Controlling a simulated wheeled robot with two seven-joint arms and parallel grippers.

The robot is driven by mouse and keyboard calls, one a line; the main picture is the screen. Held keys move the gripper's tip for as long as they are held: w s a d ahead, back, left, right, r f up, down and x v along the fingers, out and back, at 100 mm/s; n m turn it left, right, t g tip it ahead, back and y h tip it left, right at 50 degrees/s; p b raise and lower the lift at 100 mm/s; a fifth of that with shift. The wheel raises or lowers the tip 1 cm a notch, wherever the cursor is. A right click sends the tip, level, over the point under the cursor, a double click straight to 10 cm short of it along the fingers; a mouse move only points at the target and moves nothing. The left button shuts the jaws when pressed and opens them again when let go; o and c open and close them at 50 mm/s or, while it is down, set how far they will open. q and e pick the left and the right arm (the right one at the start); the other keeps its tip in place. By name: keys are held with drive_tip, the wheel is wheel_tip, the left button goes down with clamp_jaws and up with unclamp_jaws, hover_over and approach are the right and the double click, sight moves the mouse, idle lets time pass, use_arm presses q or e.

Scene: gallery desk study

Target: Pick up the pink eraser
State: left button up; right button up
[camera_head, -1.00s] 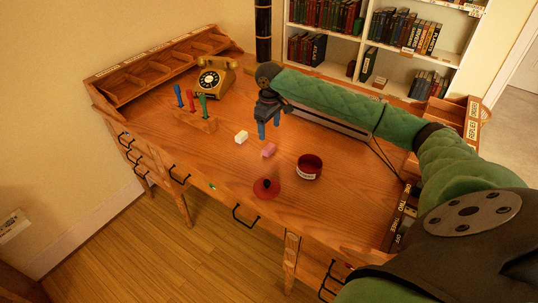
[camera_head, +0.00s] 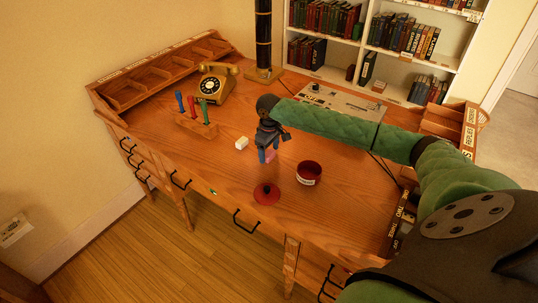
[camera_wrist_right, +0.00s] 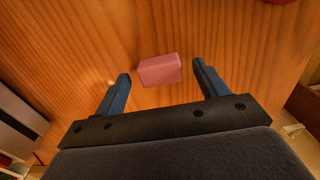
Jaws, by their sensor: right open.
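The pink eraser (camera_wrist_right: 160,70) lies on the wooden desk. In the right wrist view it sits just beyond and between the two blue fingertips of my right gripper (camera_wrist_right: 162,72), with room on both sides. In the head view my right gripper (camera_head: 268,156) is over the eraser (camera_head: 270,155) and hides part of it. The right gripper is open, with nothing held. My left gripper is not in view.
A red bowl (camera_head: 309,174) and a red lid (camera_head: 266,193) stand nearer the front. A pen holder (camera_head: 197,123) and a gold telephone (camera_head: 214,84) stand further left.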

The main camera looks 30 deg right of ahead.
drive_tip(key=shift+f, duration=0.1)
drive_tip(key=c, duration=1.1)
